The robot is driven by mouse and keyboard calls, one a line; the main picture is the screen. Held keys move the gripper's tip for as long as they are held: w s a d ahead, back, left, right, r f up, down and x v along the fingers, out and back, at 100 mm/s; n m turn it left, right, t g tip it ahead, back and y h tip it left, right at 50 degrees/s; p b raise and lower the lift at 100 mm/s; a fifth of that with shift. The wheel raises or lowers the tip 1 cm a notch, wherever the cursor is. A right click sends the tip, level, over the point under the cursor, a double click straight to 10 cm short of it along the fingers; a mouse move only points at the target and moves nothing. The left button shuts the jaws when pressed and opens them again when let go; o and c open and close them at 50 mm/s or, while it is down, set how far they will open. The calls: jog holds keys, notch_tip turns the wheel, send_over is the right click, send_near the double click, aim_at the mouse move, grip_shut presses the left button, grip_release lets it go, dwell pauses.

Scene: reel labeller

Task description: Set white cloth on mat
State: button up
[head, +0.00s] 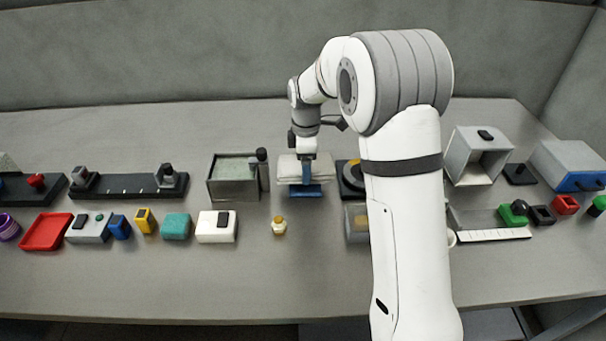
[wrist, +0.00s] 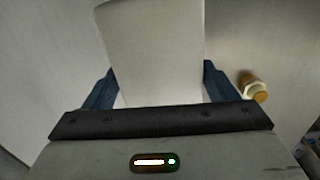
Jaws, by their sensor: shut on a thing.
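The white cloth (head: 290,170), a folded pale block, is between the blue fingers of my gripper (head: 308,170), left of the middle of the bench. In the wrist view the cloth (wrist: 152,50) fills the space between the two fingers of my gripper (wrist: 158,88), which is shut on it. A flat blue piece (head: 305,191) shows just below the cloth in the head view. I cannot tell whether it is the mat or part of my gripper, or whether the cloth touches anything beneath. No other mat is clear to me.
A grey open box (head: 233,190) stands close left of the cloth. A small white and amber bottle (head: 279,227) stands in front; it also shows in the wrist view (wrist: 254,88).

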jog(key=shift+s+a+f, duration=0.1)
jog(key=shift+f, duration=0.95)
jog(key=shift+s+a+f, duration=0.1)
jog(key=shift+f, duration=0.9)
jog(key=o, duration=1)
jog(key=shift+f, duration=0.15)
jog(key=shift+c, duration=0.2)
notch_tip(320, 180, up, 12)
jog(key=shift+r, duration=0.1)
jog(key=shift+d+r, duration=0.15)
jog(key=shift+r, duration=0.05)
jog(key=s+d+r+m+t, duration=0.1)
jog(key=s+d+r+m, duration=0.1)
jog(key=s+d+m, duration=0.35)
jog(key=s+d+r+m, duration=0.2)
jog(key=s+r+m, duration=0.1)
jog(key=s, duration=0.5)
jog(key=s+d+f+m, duration=0.1)
jog(key=s+m, duration=0.3)
jog(key=s, duration=0.4)
jog(key=s+d+f+m+t, duration=0.1)
jog(key=s+d+f+m, duration=0.1)
jog(key=s+m, duration=0.3)
jog(key=s+d, duration=0.1)
jog(key=s, duration=0.2)
jog(key=shift+d+f+t, duration=0.15)
jog(key=shift+f+t, duration=0.05)
jog(key=shift+t, duration=0.1)
